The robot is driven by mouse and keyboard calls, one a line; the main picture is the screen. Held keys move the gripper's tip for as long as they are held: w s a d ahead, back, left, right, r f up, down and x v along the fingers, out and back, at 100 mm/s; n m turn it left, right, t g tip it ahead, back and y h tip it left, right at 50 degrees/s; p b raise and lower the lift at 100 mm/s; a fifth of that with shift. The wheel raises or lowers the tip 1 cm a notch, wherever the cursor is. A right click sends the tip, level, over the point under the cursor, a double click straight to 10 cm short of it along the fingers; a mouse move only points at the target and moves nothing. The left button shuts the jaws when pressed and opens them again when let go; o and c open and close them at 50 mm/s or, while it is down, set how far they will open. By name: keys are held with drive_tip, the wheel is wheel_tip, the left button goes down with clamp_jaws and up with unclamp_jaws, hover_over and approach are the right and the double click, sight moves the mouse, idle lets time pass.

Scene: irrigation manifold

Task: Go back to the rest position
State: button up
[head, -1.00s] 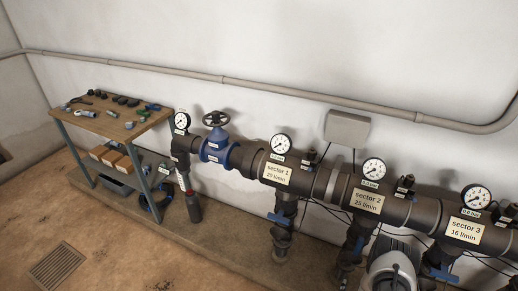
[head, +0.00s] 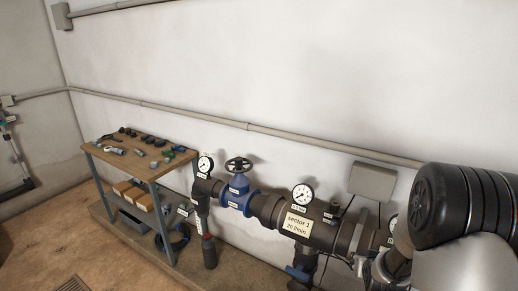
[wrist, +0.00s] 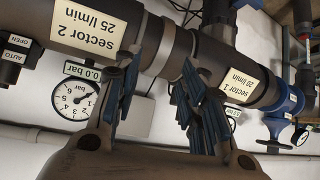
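My gripper (wrist: 162,62) shows in the wrist view with its two blue-padded fingers apart and nothing between them. The dark manifold pipe (wrist: 185,45) runs behind the fingers, and the picture of it is upside down. I cannot tell how far the fingertips are from the pipe. The sector 2 label (wrist: 98,25) is at upper left and the sector 1 label (wrist: 239,85) is at right. In the head view my arm fills the lower right and hides part of the manifold. My gripper itself is not visible there.
A workbench (head: 155,168) with small fittings stands at left in the head view. A blue handwheel valve (head: 238,190) and the sector 1 gauge (head: 303,194) sit along the manifold. A grey wall box (head: 371,181) is close to my arm. The floor at lower left is clear.

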drive_tip(key=s+a+r+n+g+y, duration=0.1)
drive_tip(key=s+a+r, duration=0.15)
drive_tip(key=r, duration=0.35)
drive_tip(key=s+a+r, duration=0.2)
drive_tip(key=a+r, duration=0.2)
drive_tip(key=r, duration=0.1)
drive_tip(key=s+a+r+g, duration=0.1)
drive_tip(key=s+a+r, duration=0.3)
drive_tip(key=s, duration=0.5)
drive_tip(key=s+a+r+n+g+y, duration=0.1)
drive_tip(key=s+a+r, duration=0.2)
drive_tip(key=s, duration=0.6)
drive_tip(key=s+a+r+n+g+y, duration=0.1)
drive_tip(key=s+a+r, duration=0.3)
drive_tip(key=s, duration=0.5)
drive_tip(key=shift+s+a+r, duration=0.15)
drive_tip(key=shift+a+r, duration=0.15)
drive_tip(key=shift+a, duration=0.2)
drive_tip(key=shift+c, duration=0.5)
drive_tip(key=shift+d, duration=0.15)
